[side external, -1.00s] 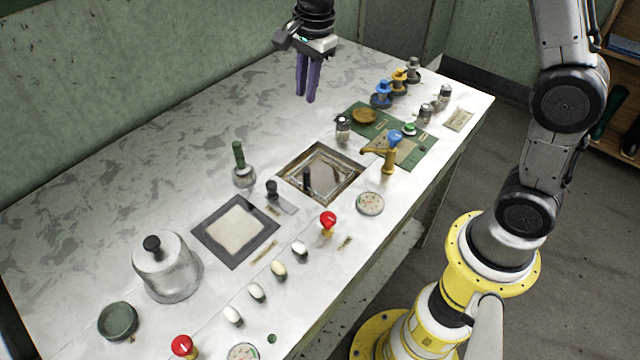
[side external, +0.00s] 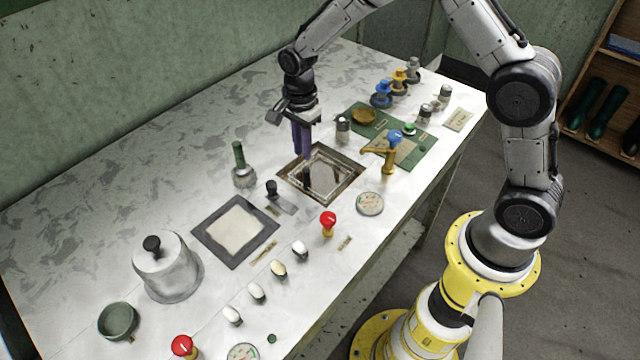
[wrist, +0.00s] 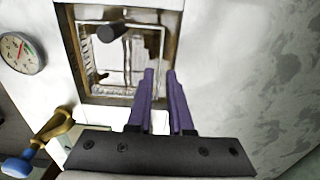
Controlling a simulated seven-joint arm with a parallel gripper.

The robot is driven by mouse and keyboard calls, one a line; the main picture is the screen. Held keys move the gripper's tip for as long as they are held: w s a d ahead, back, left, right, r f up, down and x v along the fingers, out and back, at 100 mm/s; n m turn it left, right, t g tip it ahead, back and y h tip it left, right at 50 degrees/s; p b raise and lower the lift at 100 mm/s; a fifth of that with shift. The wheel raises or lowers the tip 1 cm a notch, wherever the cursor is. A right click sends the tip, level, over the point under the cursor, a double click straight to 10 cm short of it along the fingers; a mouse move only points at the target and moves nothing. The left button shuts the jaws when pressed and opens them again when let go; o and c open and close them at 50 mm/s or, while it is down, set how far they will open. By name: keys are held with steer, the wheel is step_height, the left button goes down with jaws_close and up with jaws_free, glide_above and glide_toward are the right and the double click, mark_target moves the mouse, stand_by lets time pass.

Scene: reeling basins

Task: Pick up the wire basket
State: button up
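The wire basket (side external: 325,180) sits down in the square, brown-edged basin sunk into the bench. A black upright handle (side external: 307,174) stands at its near left side. In the wrist view the wire basket (wrist: 108,80) shows as a pale grid inside the basin, with the round black handle (wrist: 114,36) near its far end. My gripper (side external: 303,156) hangs fingers-down just above the basin's far left edge, apart from the handle. Its purple fingers (wrist: 160,72) are a little apart with nothing between them.
A brass tap with a blue knob (side external: 388,152) stands right of the basin. A grey canister (side external: 343,130) is close behind it. A black-handled scraper (side external: 280,197) lies to its left. The bench's back left is clear.

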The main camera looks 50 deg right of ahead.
mark_target(302, 163)
steer(key=f, duration=0.5)
steer(key=shift+a, duration=0.2)
steer(key=shift+c, duration=0.3)
jaws_close()
stand_by(0.9)
